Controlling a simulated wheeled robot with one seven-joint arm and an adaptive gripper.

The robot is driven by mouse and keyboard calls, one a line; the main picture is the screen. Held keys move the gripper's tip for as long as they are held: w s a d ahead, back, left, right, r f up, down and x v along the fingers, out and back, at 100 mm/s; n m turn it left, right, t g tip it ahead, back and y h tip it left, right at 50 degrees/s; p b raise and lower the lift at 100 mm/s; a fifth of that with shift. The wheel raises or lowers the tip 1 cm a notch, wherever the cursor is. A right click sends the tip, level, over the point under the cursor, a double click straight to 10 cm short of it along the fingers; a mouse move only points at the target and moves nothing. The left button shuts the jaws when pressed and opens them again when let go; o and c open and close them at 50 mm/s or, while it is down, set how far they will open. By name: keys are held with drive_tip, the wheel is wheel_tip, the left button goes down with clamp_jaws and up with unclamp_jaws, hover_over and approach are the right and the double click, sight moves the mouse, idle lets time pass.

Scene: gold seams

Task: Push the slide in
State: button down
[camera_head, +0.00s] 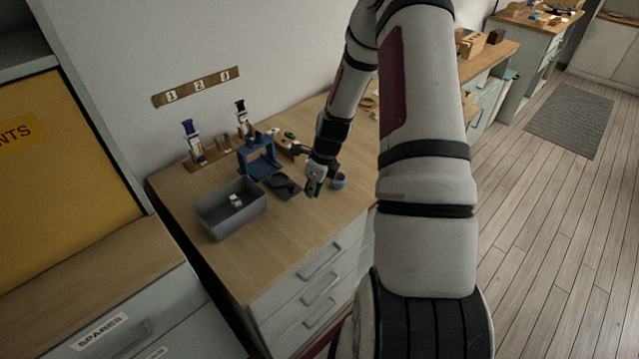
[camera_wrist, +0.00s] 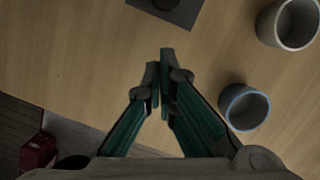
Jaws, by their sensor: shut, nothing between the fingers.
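A blue frame-like fixture (camera_head: 258,160) stands on the wooden worktop, toward the wall. A dark flat plate (camera_head: 284,186) with a round mark lies in front of it; I cannot tell whether this is the slide or whether it joins the fixture. A dark plate also shows at the top edge of the wrist view (camera_wrist: 168,8), cut off by the frame. My gripper (camera_head: 313,190) is to the right of the plate, above the worktop. In the wrist view its fingertips (camera_wrist: 163,62) are together with nothing between them, just below the dark plate.
A grey bin (camera_head: 230,213) with small pale items stands left of the plate. A blue-rimmed cup (camera_wrist: 244,107) and a grey cup (camera_wrist: 289,22) stand right of my gripper. Racked tools (camera_head: 193,140) stand along the wall. The front worktop is clear.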

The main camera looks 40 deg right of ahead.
sight(289, 180)
drive_tip(key=shift+w+a, duration=0.3)
drive_tip(key=shift+w, duration=0.25)
drive_tip(key=shift+w+a, duration=0.25)
drive_tip(key=shift+w, duration=0.3)
drive_tip(key=shift+w, duration=0.1)
drive_tip(key=w+b, duration=0.7)
drive_tip(key=w, duration=0.3)
drive_tip(key=shift+w+a+f, duration=0.1)
drive_tip(key=shift+w+a, duration=0.05)
drive_tip(key=shift+w+r, duration=0.2)
drive_tip(key=shift+w, duration=0.25)
drive_tip(key=shift+s, duration=0.15)
drive_tip(key=s, duration=0.1)
drive_tip(key=s+d, duration=0.1)
drive_tip(key=s, duration=0.1)
drive_tip(key=shift+s+d+r, duration=0.3)
drive_tip(key=shift+s+d, duration=0.1)
drive_tip(key=a+v, duration=0.1)
drive_tip(key=v, duration=0.8)
drive_tip(key=shift+d, duration=0.5)
